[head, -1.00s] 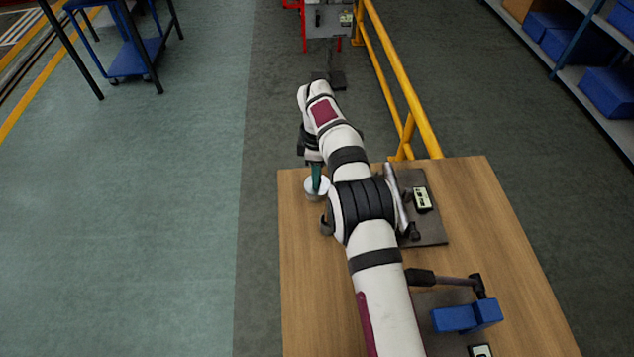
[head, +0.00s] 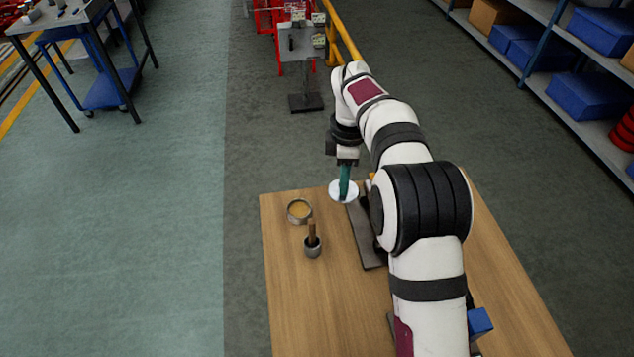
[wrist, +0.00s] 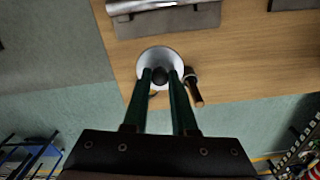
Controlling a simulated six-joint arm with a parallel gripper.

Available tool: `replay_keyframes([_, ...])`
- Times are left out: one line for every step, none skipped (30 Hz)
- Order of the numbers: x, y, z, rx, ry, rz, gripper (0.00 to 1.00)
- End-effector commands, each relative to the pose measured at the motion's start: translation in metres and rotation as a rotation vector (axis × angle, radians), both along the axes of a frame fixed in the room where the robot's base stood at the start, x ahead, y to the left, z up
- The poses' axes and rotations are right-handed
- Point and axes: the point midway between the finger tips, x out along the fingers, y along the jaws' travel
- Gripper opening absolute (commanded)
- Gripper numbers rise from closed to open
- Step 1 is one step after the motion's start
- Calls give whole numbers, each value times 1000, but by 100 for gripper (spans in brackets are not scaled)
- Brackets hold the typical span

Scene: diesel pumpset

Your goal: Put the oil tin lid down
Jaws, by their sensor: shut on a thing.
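The oil tin lid is a round pale disc (head: 343,197) with a dark knob that shows in the wrist view (wrist: 159,75). My gripper (head: 345,182) is shut on the knob, its green fingers (wrist: 160,82) on either side. The lid looks raised, near the table's far edge; its exact height is hard to tell. The open oil tin (head: 299,211), with yellowish contents, stands on the table left of and nearer than the lid.
A small pot with an upright wooden handle (head: 312,242) stands just nearer than the tin. A dark plate (head: 367,240) lies to the right, partly hidden by my arm. Bare wooden table (head: 300,310) shows at the near left.

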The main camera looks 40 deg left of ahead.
Motion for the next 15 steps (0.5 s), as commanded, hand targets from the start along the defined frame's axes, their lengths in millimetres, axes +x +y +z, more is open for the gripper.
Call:
replay_keyframes([2, -6, 4, 0, 0, -3, 0])
replay_keyframes([3, -10, 6, 0, 0, -9, 0])
replay_keyframes([5, -15, 9, 0, 0, -27, 0])
replay_keyframes([7, -20, 12, 1, -1, -50, 0])
replay_keyframes([9, -27, 15, 0, 0, -81, 0])
replay_keyframes([12, -36, 21, 1, -1, -136, 0])
replay_keyframes([14, -46, 25, 1, -1, -186, 0])
replay_keyframes([17, -55, 31, 1, -1, -243, 0])
replay_keyframes([20, -70, 38, 1, -1, -327, 0])
replay_keyframes([21, -81, 43, 1, -2, -391, 0])
replay_keyframes([23, -91, 48, 1, -1, -456, 0])
replay_keyframes([24, -106, 55, 1, -2, -541, 0])
replay_keyframes([25, -117, 60, 2, -2, -606, 0])
replay_keyframes([25, -127, 64, 1, -1, -668, 0])
replay_keyframes([24, -141, 70, 1, -2, -752, 0])
